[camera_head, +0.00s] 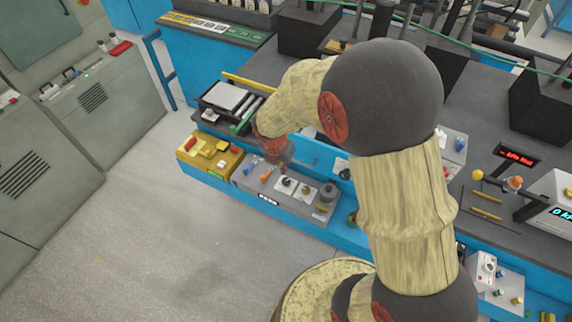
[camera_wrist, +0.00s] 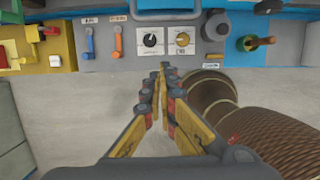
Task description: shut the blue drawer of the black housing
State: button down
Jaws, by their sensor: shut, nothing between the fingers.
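I cannot make out a blue drawer of a black housing for certain. In the head view, a dark housing (camera_head: 226,103) with a grey top stands on the left end of the bench, partly behind my arm. In the wrist view, a light blue part (camera_wrist: 166,7) is cut off by the top edge; I cannot tell whether it is the drawer or the bench. My gripper (camera_wrist: 164,68) is shut and empty, its fingertips together just in front of the grey control panel as seen in the wrist view. In the head view it is mostly hidden by my wrist.
A grey control panel (camera_head: 262,186) with knobs and switches runs along the bench's front, beside a yellow box (camera_head: 207,152). Dark blocks (camera_head: 306,32) stand at the back. Grey cabinets (camera_head: 105,97) stand at left. The floor (camera_head: 150,245) in front is clear.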

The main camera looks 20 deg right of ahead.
jog(key=w+d+f+b, duration=0.1)
jog(key=w+d+f, duration=0.2)
jog(key=d+f, duration=0.2)
jog(key=shift+a+b+x, duration=0.3)
jog(key=shift+b+x, duration=0.05)
jog(key=shift+x, duration=1.05)
jog(key=shift+w, duration=0.2)
